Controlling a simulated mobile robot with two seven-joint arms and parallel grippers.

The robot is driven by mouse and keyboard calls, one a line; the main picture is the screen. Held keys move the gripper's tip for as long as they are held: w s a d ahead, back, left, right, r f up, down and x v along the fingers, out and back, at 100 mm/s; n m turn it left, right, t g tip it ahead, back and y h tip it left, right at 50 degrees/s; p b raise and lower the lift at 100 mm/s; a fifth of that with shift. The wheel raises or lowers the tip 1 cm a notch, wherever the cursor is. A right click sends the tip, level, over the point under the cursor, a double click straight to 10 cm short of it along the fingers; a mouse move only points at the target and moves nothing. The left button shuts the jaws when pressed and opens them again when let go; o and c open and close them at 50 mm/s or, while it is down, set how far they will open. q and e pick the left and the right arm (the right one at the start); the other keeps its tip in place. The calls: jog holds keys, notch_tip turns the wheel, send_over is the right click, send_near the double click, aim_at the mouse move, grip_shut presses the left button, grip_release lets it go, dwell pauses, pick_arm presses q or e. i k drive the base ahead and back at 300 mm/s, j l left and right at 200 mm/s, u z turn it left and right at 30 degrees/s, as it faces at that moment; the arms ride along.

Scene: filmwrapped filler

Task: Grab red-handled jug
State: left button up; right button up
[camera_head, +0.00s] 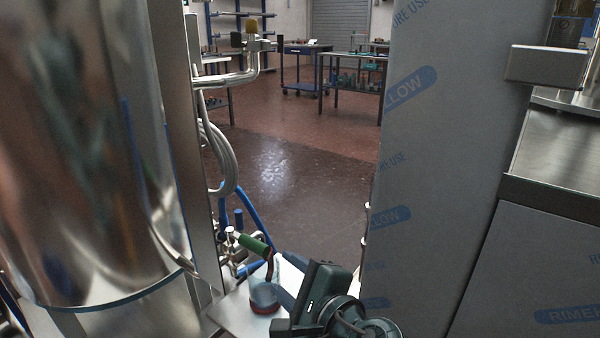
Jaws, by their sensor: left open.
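A small jug (264,299) stands low in the bottom middle, on a pale surface (232,312) between the steel vessel and the wrapped panel. It has a bluish, see-through body, reddish at the bottom. A dark red handle (270,266) seems to rise at its upper right. My left gripper (284,291) is just right of the jug, its dark wrist lower right. Its jaws are open and partly hidden by the wrist. I cannot tell whether a finger touches the jug. My right gripper is out of view.
A large shiny steel vessel (75,130) fills the left. A film-wrapped grey panel (440,150) rises close on the right. A green-gripped lever (253,243) and blue hoses are just behind the jug. Open floor (290,170) and workbenches lie beyond.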

aim_at(261, 272)
jog(key=k, duration=0.95)
